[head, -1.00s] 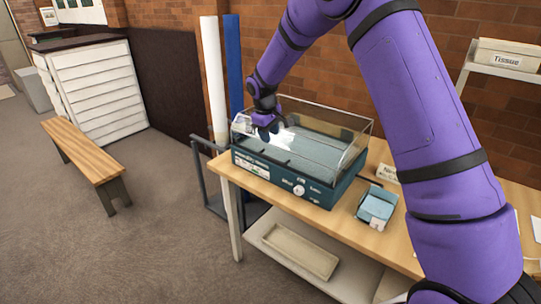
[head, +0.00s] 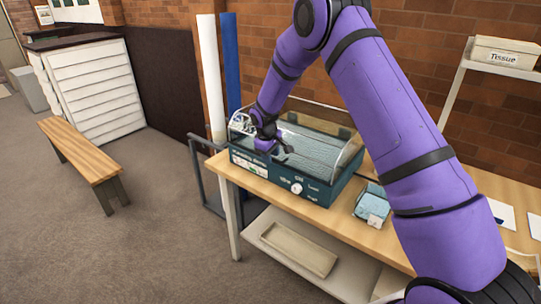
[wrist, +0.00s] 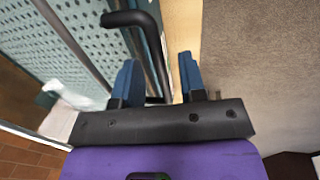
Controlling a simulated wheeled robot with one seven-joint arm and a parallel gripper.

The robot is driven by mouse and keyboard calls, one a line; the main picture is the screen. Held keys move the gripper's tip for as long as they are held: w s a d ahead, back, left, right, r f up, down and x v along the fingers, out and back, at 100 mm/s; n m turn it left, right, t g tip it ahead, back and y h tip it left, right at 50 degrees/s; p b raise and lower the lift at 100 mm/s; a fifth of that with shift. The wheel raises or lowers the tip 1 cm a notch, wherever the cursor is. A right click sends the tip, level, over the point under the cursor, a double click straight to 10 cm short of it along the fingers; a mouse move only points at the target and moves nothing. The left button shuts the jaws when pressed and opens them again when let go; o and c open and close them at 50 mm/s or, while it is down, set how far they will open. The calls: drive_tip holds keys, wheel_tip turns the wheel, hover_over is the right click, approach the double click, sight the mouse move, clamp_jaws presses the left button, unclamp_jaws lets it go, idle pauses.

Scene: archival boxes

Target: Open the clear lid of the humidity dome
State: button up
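The humidity dome stands on the wooden table in the head view, with a teal base (head: 322,193) that has a dial and white lettering on its front. Its clear lid (head: 345,150) sits down over the base and looks closed. My gripper (head: 284,155) is at the front left part of the dome, low by the lid's front edge. In the wrist view my gripper (wrist: 159,78) is open, its two blue fingers apart. A black bar handle (wrist: 150,50) runs between the fingers. I cannot tell whether either finger touches it.
A small light-blue item (head: 372,205) lies on the wooden table (head: 335,217) right of the dome. A shallow tray (head: 298,250) sits on the lower shelf. White and blue rolls (head: 212,80) stand behind the table's left end. A tissue box (head: 508,52) is on the rack.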

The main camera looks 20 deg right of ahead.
clamp_jaws()
drive_tip(key=shift+r, duration=0.1)
